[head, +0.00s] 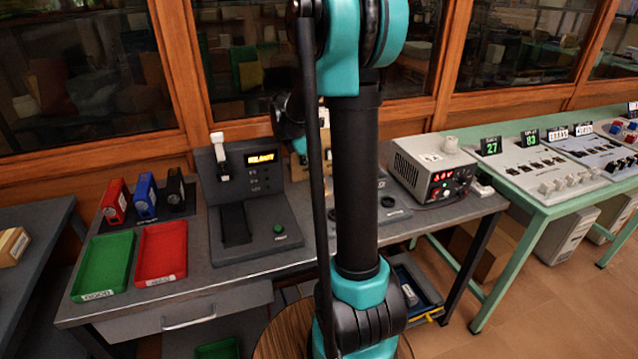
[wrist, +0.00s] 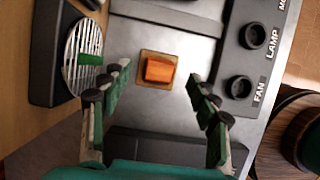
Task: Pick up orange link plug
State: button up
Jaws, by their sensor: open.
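The orange link plug (wrist: 160,69) shows in the wrist view, seated on a small tan square on a grey panel (wrist: 190,30). My gripper (wrist: 159,78) is open, with one finger to the left of the plug and the other to its right. The fingers appear apart from the plug, and nothing is between them in a grip. How high the fingertips are above the panel I cannot tell. In the head view my own arm covers the middle of the bench, and the plug is not visible there.
In the wrist view, black sockets marked LAMP (wrist: 246,37) and FAN (wrist: 238,87) lie right of the plug. A round grille (wrist: 82,45) is on the left. The head view shows a power unit (head: 432,167), a green tray (head: 103,262) and a red tray (head: 161,250).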

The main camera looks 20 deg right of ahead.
jog(key=shift+x, duration=1.65)
jog(key=c, duration=1.2)
jog(key=shift+r, duration=0.15)
jog(key=shift+c, duration=0.2)
notch_tip(320, 180, up, 20)
